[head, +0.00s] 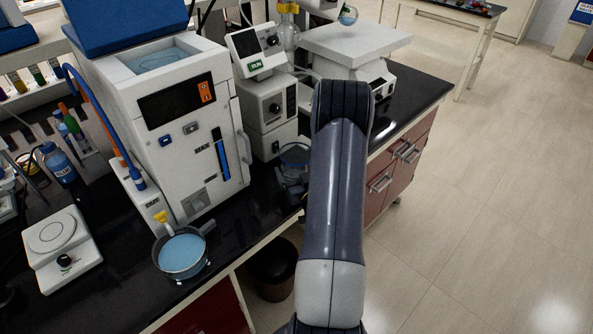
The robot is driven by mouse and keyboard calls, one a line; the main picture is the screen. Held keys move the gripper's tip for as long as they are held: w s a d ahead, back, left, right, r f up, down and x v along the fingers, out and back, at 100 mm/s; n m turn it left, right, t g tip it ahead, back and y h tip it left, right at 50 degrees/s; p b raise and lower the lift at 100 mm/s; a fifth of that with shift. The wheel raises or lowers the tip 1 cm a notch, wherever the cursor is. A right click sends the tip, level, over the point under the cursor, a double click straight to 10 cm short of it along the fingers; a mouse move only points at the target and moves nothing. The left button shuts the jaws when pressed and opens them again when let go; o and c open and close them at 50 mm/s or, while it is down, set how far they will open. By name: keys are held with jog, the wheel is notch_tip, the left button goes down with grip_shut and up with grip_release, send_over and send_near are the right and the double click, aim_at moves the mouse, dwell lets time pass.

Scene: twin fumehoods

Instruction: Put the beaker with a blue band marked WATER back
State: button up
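A clear glass beaker (291,166) with a thin blue band stands at the front of the black bench, just left of my arm. Its right side is partly hidden by my arm, and I cannot read any marking on it. My arm reaches up the middle of the view and bends down beyond its elbow. Only a small dark part of what appears to be my gripper (304,200) shows beside the beaker's lower right.
A round dish of blue liquid (181,256) sits at the bench's front edge. A white machine (165,120) and a smaller instrument (268,105) stand behind. A hotplate (60,243) is at left. A dark bin (271,270) is below. The floor at right is clear.

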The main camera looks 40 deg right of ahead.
jog(key=shift+o, duration=1.2)
jog(key=shift+r, duration=0.1)
jog(key=shift+r+p, duration=0.2)
jog(key=shift+p, duration=0.15)
jog(key=b+v, duration=0.4)
jog(key=v, duration=0.8)
jog(key=shift+f, duration=0.1)
jog(key=shift+c, duration=0.2)
